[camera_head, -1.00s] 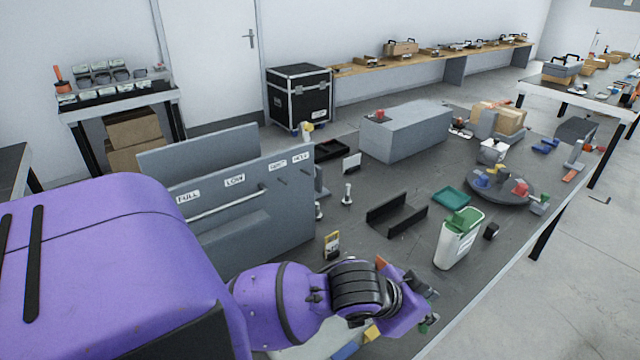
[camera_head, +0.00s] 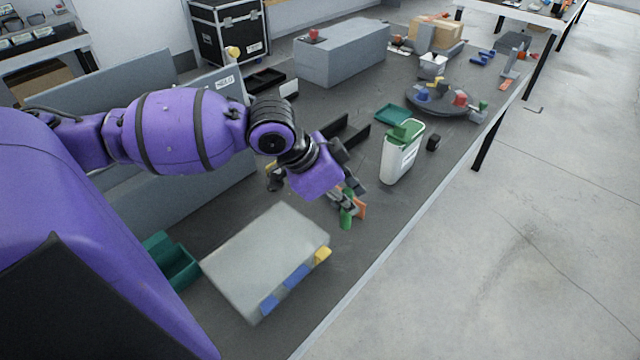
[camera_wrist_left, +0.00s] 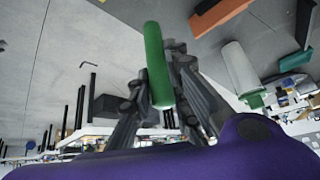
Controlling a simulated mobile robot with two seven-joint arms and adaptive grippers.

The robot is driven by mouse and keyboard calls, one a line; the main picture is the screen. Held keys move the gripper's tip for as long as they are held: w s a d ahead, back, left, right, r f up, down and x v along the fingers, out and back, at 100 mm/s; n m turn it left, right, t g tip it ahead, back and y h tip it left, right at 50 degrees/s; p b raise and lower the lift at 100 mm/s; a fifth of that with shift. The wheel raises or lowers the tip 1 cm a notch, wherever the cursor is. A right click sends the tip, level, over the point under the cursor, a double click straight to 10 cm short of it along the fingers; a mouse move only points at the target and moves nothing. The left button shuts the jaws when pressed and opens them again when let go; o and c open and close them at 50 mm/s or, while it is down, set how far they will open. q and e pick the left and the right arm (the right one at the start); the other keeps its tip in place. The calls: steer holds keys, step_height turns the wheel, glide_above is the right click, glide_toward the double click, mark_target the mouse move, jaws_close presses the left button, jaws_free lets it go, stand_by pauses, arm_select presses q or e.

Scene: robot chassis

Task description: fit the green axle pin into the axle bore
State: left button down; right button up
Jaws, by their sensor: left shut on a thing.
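My left gripper (camera_head: 349,196) is shut on the green axle pin (camera_head: 346,216), which points down above the near part of the table. The wrist view shows the gripper fingers (camera_wrist_left: 168,92) on either side of the pin (camera_wrist_left: 157,65); the pin sticks out beyond them. An orange piece (camera_head: 361,208) shows right beside the pin in the head view. A light grey box-shaped body (camera_head: 265,258) with blue and yellow pieces on its near side lies at the lower left of the gripper. I cannot make out the axle bore. My right gripper is not in view.
A white container with a green lid (camera_head: 402,158) stands right of the gripper. Dark upright plates (camera_head: 358,136) stand behind it. A green tray (camera_head: 176,262) lies left of the grey body. A round turntable (camera_head: 447,100) holds coloured pieces.

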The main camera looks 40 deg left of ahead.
mark_target(343, 227)
arm_select(q)
step_height(343, 227, down, 9)
steer(key=shift+f+b, duration=0.1)
steer(key=shift+b, duration=0.25)
steer(key=c, duration=1.6)
jaws_free()
steer(key=shift+c, duration=0.2)
steer(key=shift+s, duration=0.1)
